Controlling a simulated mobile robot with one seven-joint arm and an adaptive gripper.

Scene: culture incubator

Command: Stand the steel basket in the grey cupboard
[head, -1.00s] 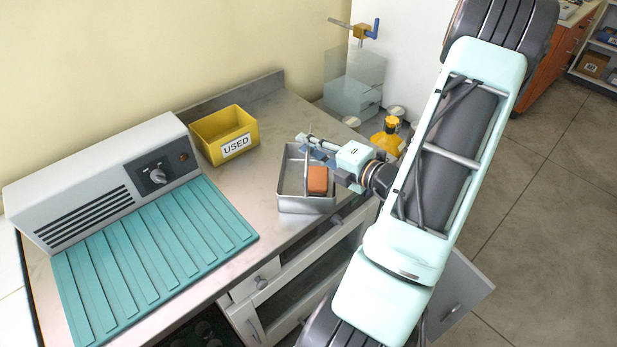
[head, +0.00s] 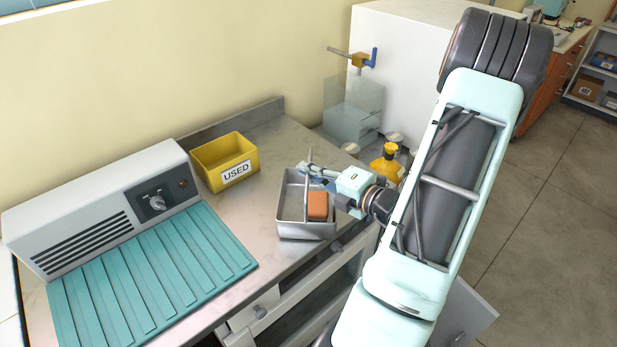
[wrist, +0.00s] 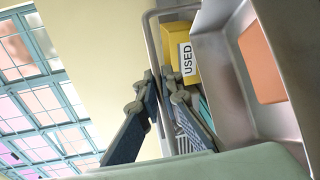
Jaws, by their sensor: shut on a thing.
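The steel basket (head: 306,233) is an open grey metal box with an upright bar handle and an orange-brown block (head: 317,206) inside. It is at the counter's front edge; I cannot tell whether it rests there or hangs just above. My gripper (head: 312,173) is shut on the handle, above the basket. In the wrist view the fingers (wrist: 162,88) close around the handle bar, beside the basket's wall (wrist: 288,124). A grey door panel (head: 466,312) stands at the lower right, partly behind my arm. I cannot tell for sure which unit is the grey cupboard.
A yellow bin marked USED (head: 226,160) stands behind left of the basket. A grey control box (head: 105,210) and teal ribbed mat (head: 150,275) fill the counter's left. A yellow bottle (head: 387,165) and clear panels (head: 353,105) stand behind my gripper. Drawer fronts are below.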

